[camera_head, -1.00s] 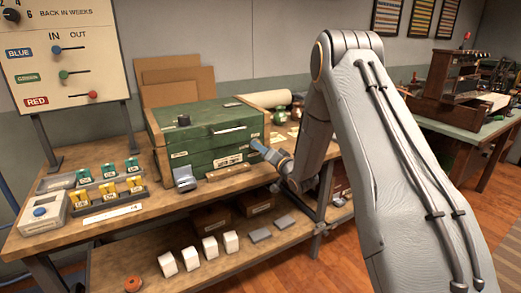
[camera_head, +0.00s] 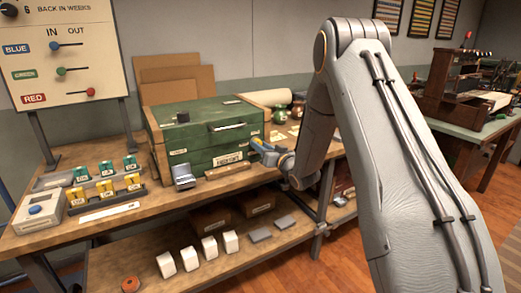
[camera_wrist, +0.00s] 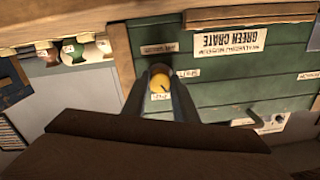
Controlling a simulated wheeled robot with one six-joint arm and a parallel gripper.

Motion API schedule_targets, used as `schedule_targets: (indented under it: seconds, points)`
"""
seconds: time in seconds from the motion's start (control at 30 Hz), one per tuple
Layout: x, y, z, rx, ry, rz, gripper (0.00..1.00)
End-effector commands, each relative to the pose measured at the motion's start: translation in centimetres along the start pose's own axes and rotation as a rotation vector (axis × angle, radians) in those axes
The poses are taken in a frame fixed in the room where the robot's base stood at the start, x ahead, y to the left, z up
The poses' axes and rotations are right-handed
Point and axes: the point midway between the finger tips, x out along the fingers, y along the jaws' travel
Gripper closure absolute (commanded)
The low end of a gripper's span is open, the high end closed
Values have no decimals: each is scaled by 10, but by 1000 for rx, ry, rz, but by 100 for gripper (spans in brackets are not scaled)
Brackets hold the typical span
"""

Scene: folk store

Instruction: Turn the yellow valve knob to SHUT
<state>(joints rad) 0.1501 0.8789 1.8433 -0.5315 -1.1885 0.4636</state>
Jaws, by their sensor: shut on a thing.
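The yellow valve knob (camera_wrist: 159,82) is on the face of the green crate (camera_wrist: 230,68) in the wrist view. My gripper (camera_wrist: 162,78) has one finger on each side of it and is shut on it. A short dark mark shows on the knob, but its exact direction is hard to tell. Small white labels sit around the knob; their words are too small to read surely. In the head view my gripper (camera_head: 259,145) is at the right end of the green crate's front (camera_head: 216,140), and the knob is hidden there.
The crate stands on a wooden bench (camera_head: 135,215). A small grey box (camera_head: 183,177) and a wooden bar (camera_head: 227,170) lie before it. A lever board (camera_head: 65,60) and card trays are at the left. White blocks (camera_head: 209,247) stand on the lower shelf.

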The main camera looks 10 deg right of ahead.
Motion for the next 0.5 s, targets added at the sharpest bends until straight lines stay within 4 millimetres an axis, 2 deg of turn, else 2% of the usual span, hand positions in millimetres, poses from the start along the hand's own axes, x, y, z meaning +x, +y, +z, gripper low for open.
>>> schedule_targets:
  seconds: [0.5]
  points:
    - [0, 1, 0, -491, -9, 11, 96]
